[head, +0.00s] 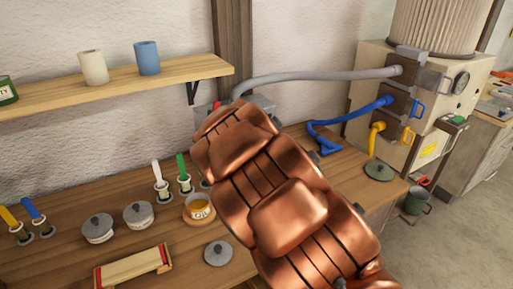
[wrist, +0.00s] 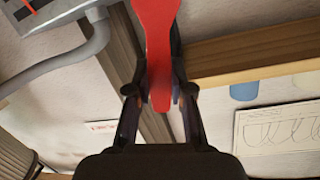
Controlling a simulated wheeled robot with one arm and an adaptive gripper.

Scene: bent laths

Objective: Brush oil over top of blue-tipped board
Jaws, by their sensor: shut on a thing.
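My gripper (wrist: 160,90) is shut on a red handle (wrist: 158,35) in the wrist view. The handle widens towards the top edge, and its far end is out of frame, so I cannot see bristles. In the head view my copper arm hides the gripper. An oil cup (head: 199,208) marked OIL stands on the workbench, just left of my arm. A pale board with red tips (head: 133,270) lies at the front of the bench. I see no blue-tipped board; my arm covers part of the bench.
Brushes with white (head: 157,172), green (head: 183,168), yellow (head: 9,217) and blue (head: 32,210) handles stand in holders. Lidded pots (head: 138,214) and a loose lid (head: 218,253) are nearby. A wall shelf (head: 120,90) hangs above. A steam cabinet-like box (head: 425,110) with hoses stands right.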

